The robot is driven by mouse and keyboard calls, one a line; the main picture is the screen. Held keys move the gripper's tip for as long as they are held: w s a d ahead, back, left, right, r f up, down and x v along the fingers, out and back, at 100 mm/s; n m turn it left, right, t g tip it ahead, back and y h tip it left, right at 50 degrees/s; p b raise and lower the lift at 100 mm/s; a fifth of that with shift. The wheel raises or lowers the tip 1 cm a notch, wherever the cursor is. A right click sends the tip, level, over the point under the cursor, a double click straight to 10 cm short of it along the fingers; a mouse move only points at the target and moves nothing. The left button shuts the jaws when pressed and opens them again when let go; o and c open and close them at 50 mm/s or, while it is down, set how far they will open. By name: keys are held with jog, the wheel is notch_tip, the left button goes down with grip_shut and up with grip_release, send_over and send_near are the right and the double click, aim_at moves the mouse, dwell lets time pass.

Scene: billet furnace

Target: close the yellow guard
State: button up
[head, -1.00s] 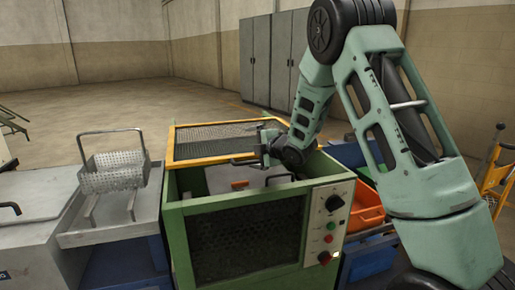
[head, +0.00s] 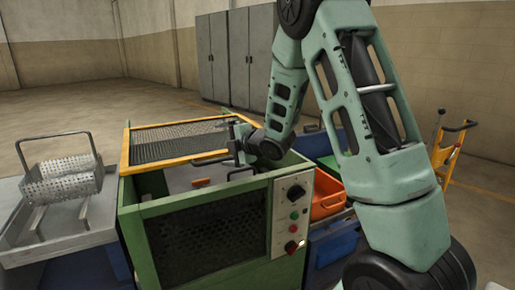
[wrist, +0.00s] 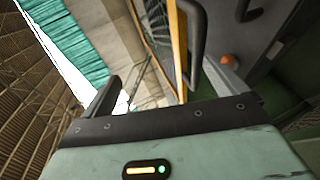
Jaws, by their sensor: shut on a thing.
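The yellow guard (head: 172,147), a mesh panel in an orange-yellow frame, stands raised and tilted at the top of the green machine (head: 128,215) in the head view. The machine's top opening shows below it. My gripper (head: 234,150) is at the guard's right front edge, by its dark handle (head: 210,160), and is shut on the guard. In the wrist view, the guard's yellow edge (wrist: 179,50) and the handle (wrist: 196,30) run between the fingers of my gripper (wrist: 165,84). The exact contact is hard to see.
A control panel (head: 293,215) with a knob and buttons is on the machine's front right. A perforated metal basket (head: 62,180) stands on a tray at left. An orange bin (head: 326,203) is at right, and a yellow trolley (head: 450,150) stands beyond. Grey cabinets (head: 238,60) line the back.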

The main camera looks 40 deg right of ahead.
jog(key=shift+s+d+r+t, duration=0.15)
jog(key=shift+r, duration=0.25)
jog(key=shift+s+d+r+t, duration=0.1)
jog(key=shift+s+r+t, duration=0.05)
jog(key=shift+r, duration=0.25)
jog(key=c, duration=1)
jog(key=shift+s+a+f+b+v, duration=0.1)
jog(key=shift+f+v, duration=0.2)
jog(key=shift+v, duration=1.8)
jog(key=shift+s+a+f+b+v, duration=0.1)
jog(key=shift+f+v, duration=0.2)
jog(key=shift+v, duration=1.8)
jog(key=shift+s+a+f+b+v, duration=0.1)
jog(key=shift+f+v, duration=0.15)
jog(key=shift+v, duration=1.85)
